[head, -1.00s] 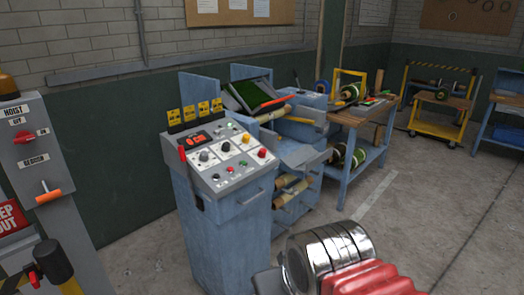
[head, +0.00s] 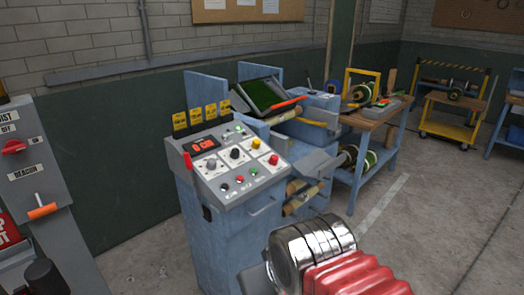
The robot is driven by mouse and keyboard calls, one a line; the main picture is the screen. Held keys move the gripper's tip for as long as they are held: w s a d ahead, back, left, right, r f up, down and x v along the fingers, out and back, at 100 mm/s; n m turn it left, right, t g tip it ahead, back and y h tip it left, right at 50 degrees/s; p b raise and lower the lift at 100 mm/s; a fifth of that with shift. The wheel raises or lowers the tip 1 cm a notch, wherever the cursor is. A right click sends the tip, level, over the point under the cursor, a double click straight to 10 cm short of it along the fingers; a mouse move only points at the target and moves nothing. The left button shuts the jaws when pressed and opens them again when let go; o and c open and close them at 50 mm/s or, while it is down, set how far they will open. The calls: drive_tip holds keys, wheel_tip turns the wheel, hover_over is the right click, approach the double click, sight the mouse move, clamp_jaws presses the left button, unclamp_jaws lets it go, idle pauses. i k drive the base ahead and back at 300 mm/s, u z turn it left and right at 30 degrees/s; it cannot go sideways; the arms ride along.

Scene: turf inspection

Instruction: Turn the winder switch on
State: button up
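The blue control console (head: 230,235) stands in front of me with a sloped grey panel (head: 262,178). The panel carries a grey knob (head: 211,163), a black knob (head: 235,153), a yellow knob (head: 256,143), a red button (head: 273,159) and a row of small coloured buttons. A red-digit display (head: 203,145) sits above them, and a red-handled lever (head: 187,160) is at its left edge. The labels are too small to read, so I cannot tell which control is the winder switch. My arm shows at the bottom right; my gripper is not visible.
A grey post (head: 50,230) with a red knob and an orange-handled lever stands at the left. A workbench (head: 370,120) and a yellow cart (head: 450,125) stand farther right. The concrete floor at right is clear.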

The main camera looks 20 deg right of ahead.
sight(273, 159)
drive_tip(key=u, duration=0.15)
drive_tip(key=i, duration=1.4)
drive_tip(key=z, duration=0.4)
